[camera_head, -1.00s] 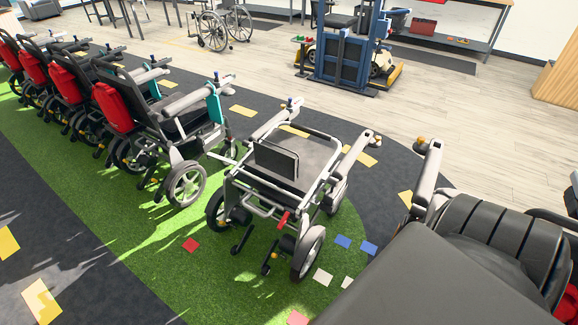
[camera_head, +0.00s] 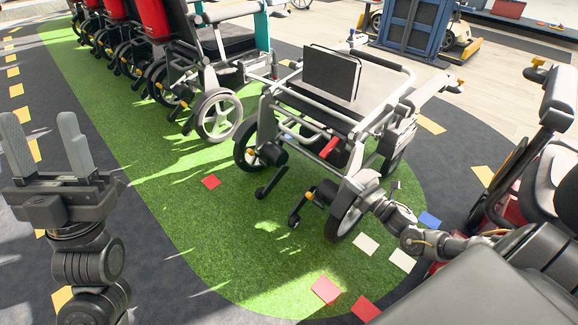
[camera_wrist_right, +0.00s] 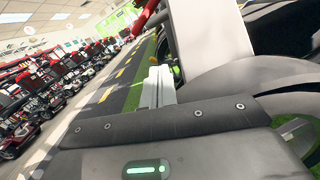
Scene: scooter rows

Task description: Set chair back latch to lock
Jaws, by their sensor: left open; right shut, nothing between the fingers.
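The wheelchair in the middle of the head view has a grey frame and a small dark back panel (camera_head: 332,73) standing up from it. A red lever (camera_head: 329,148), which looks like the back latch, sits on its near rail; whether it is locked I cannot tell. My right gripper (camera_head: 372,200) is low beside the near right wheel (camera_head: 345,218), right of and below the red lever. In the right wrist view its fingers (camera_wrist_right: 158,86) are shut and empty, with a red bar (camera_wrist_right: 146,14) above them. My left gripper (camera_head: 45,145) is open, empty and raised at the left, far from the chair.
A row of wheelchairs with red backs (camera_head: 152,28) stands at the upper left. Another dark seat (camera_head: 560,190) is close on the right. A blue panel (camera_head: 412,28) stands behind. Coloured cards lie on the green floor (camera_head: 240,245), which is open left of the chair.

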